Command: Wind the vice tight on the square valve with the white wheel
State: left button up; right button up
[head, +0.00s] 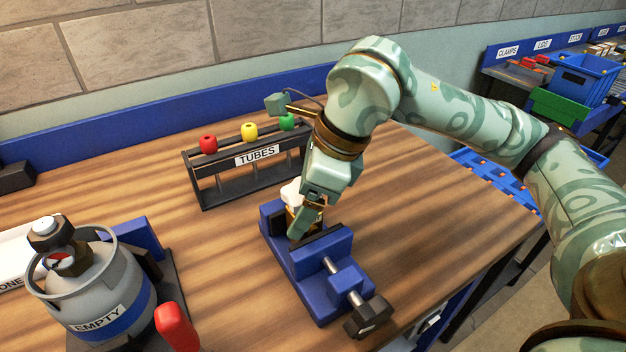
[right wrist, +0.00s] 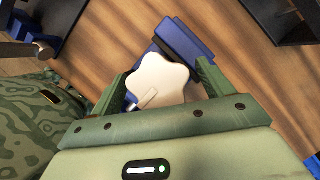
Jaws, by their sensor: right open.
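The blue vice (head: 313,293) stands on the wooden bench, its screw and dark handle (head: 368,316) toward the front right. The valve's white wheel (head: 291,193) shows above the vice jaws; part of the valve's brass body shows below it. The wheel is lobed like a star in the right wrist view (right wrist: 160,78). My right gripper (head: 303,212) reaches down over the valve. Its two green fingers stand apart on either side of the wheel, with gaps visible. The square body and its contact with the jaws are mostly hidden. My left gripper is not in view.
A black rack labelled TUBES (head: 225,182) with red, yellow and green knobs stands behind the vice. A grey cylinder labelled EMPTY (head: 95,290) and a red-handled object (head: 176,327) are at the left front. Bare bench lies right of the vice.

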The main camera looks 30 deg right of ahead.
jog(key=shift+a+f, duration=0.1)
jog(key=shift+f, duration=0.1)
jog(key=c, duration=1.4)
jog(key=shift+w, duration=0.25)
jog(key=o, duration=1.4)
jog(key=shift+r, duration=0.1)
